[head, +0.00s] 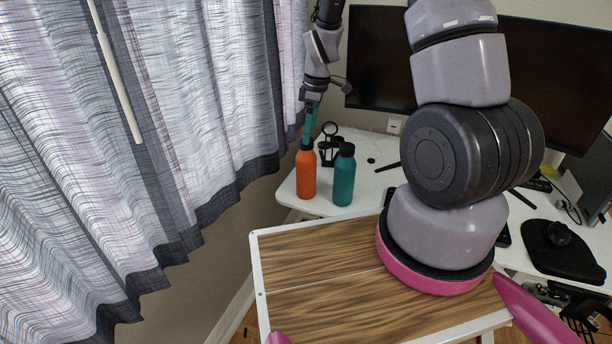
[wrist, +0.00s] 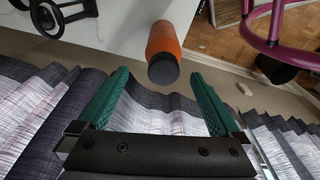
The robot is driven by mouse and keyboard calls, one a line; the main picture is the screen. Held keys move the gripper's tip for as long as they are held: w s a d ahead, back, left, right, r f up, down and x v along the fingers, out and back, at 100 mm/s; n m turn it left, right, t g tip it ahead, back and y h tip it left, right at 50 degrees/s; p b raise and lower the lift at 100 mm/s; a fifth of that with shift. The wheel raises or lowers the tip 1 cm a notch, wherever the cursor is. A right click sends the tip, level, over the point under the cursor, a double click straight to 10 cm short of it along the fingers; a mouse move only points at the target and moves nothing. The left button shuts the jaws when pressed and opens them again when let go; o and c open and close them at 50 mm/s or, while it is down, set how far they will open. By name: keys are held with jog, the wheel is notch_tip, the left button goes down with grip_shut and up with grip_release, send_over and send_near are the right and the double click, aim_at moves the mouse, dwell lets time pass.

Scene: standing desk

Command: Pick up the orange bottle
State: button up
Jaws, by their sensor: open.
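The orange bottle (head: 306,178) with a dark cap stands upright near the left end of the white desk (head: 378,190). My gripper (head: 309,123) points down just above its cap in the head view, with its green fingers seen edge-on. In the wrist view, the orange bottle (wrist: 166,40) shows cap towards me, in line with the gap between the fingertips. My gripper (wrist: 160,75) is open and empty there, with one green finger on each side. The cap lies at or just past the tips; I cannot tell the exact depth.
A teal bottle (head: 344,178) stands close to the right of the orange one. A black stand-like object (head: 328,145) is just behind them. A curtain (head: 150,120) hangs at the left. Monitors (head: 382,60) stand at the back. A wooden-topped table (head: 330,275) is in front.

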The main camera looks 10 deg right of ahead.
aim_at(305, 155)
jog(key=f, duration=0.4)
jog(key=shift+a+f, duration=0.2)
jog(key=shift+a, duration=0.05)
jog(key=f, duration=0.3)
jog(key=a+f, duration=0.1)
jog(key=f, duration=0.1)
jog(key=shift+w, duration=0.1)
grip_shut()
